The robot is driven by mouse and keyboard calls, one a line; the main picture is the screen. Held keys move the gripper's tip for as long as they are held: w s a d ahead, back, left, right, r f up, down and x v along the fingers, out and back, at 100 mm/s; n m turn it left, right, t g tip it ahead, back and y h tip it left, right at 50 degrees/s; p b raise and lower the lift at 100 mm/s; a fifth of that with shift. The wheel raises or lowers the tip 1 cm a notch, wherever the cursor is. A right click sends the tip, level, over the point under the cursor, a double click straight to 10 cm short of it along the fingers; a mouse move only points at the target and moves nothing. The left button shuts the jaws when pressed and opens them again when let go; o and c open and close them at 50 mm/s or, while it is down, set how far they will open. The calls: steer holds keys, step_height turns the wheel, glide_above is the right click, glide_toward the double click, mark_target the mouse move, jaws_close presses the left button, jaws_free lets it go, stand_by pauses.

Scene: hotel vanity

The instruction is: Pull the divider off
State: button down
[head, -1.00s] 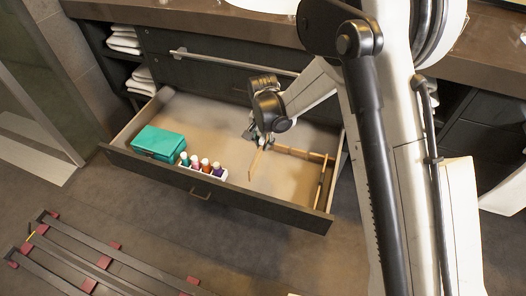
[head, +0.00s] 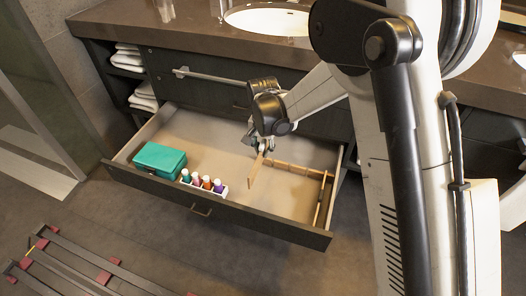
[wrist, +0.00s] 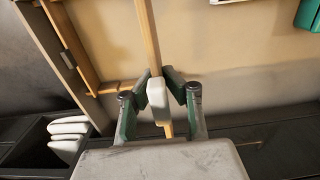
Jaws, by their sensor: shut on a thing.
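The divider (head: 256,173) is a thin light-wood strip in the open drawer (head: 285,228). My gripper (head: 262,149) reaches down over the drawer and is shut on the divider near its back end. A wooden cross strip (head: 295,170) runs right from near the held end to a side strip (head: 320,199). I cannot tell whether the divider still touches the cross strip.
A teal box (head: 159,159) and a white tray of small bottles (head: 205,184) stand in the drawer's left part. The drawer floor between them and the divider is clear. The countertop (head: 190,38) and cabinet front are behind. A slatted rack (head: 75,262) lies on the floor.

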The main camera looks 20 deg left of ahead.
mark_target(263, 142)
steer(key=shift+r+p, duration=1.8)
steer(key=shift+r, duration=1.8)
step_height(263, 142, up, 11)
steer(key=p, duration=0.6)
steer(key=shift+r, duration=0.15)
stand_by(0.3)
